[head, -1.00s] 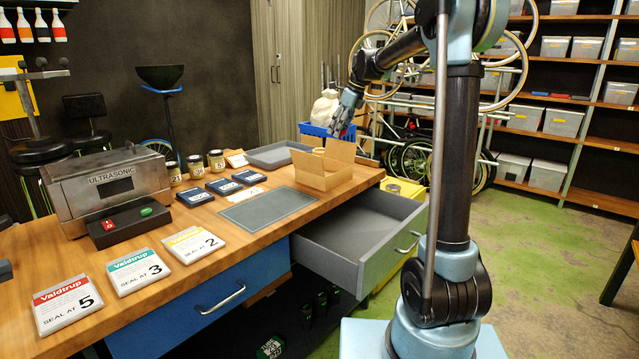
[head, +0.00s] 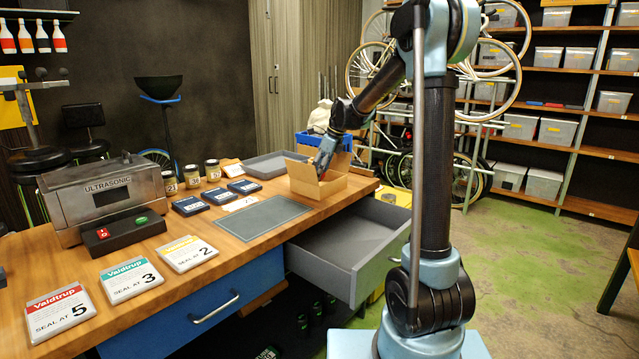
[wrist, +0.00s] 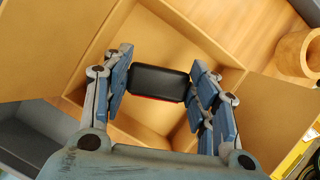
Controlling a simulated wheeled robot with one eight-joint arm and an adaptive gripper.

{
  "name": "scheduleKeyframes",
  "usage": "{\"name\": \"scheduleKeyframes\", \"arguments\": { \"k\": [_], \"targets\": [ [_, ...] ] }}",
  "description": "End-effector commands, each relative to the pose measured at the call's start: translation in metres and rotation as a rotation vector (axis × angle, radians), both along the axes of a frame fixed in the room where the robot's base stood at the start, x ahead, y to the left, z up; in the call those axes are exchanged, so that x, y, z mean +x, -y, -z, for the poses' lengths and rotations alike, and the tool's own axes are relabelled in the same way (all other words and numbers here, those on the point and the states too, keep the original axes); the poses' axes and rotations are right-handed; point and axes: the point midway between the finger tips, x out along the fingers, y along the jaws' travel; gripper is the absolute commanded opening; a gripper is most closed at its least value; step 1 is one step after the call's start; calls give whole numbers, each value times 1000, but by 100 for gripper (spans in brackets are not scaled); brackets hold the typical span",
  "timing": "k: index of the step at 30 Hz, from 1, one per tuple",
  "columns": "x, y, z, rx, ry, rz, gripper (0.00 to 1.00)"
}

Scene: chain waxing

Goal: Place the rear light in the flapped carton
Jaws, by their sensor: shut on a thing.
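The flapped carton (head: 316,184) stands open on the far right end of the workbench, its flaps spread. My gripper (head: 325,160) is over the carton's opening, pointing down into it. In the wrist view my gripper (wrist: 160,88) is shut on the rear light (wrist: 160,82), a small black block with a red edge showing along its lower side. The carton's inner floor and walls (wrist: 150,35) surround the light in that view. The light's height above the carton floor is hard to tell. In the head view the light is mostly hidden by the fingers.
Blue boxes (head: 217,197), jars (head: 192,176) and a grey mat (head: 262,217) lie to the left. A round wooden object (wrist: 292,54) stands beside the carton.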

Motion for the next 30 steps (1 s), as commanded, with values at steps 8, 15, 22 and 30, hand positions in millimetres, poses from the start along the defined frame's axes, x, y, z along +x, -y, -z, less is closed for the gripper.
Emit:
{"name": "scheduleKeyframes", "arguments": {
  "k": [8,15,22,30],
  "targets": [
    [0,0,34,0,0,0,30],
    [0,0,37,0,0,0,30],
    [0,0,38,0,0,0,74],
    [0,0,38,0,0,0,74]
  ]
}}
